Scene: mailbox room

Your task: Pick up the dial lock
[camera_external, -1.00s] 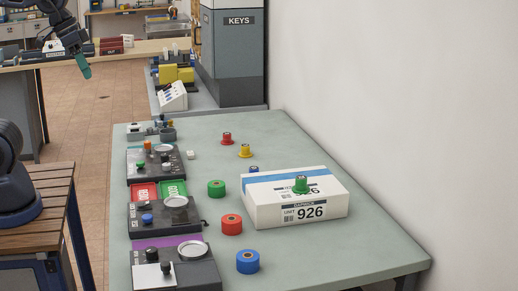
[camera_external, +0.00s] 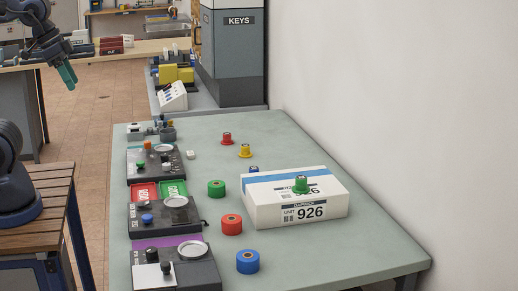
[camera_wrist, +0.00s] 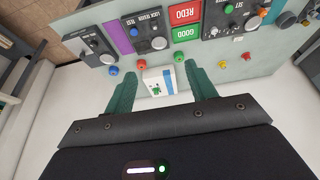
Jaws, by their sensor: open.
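Several knob-shaped pieces with flared bases stand on the grey-green table (camera_external: 290,262): a red one (camera_external: 227,138), a yellow one (camera_external: 245,150), a blue one (camera_external: 254,169) partly hidden behind the box, and a green one (camera_external: 301,185) on top of the white box (camera_external: 270,213). I cannot tell which of them is the dial lock. My gripper (camera_external: 68,75) is open and empty at the upper left, high and well away from these pieces. In the wrist view, its teal fingers (camera_wrist: 161,70) are spread, with the white box (camera_wrist: 166,75) far off between them.
Short green (camera_external: 216,188), red (camera_external: 231,224) and blue (camera_external: 247,262) cylinders lie mid-table. Dark panels (camera_external: 165,215) with knobs and round plates line the left side. A white wall (camera_external: 400,100) borders the right. A KEYS cabinet (camera_external: 233,60) stands behind.

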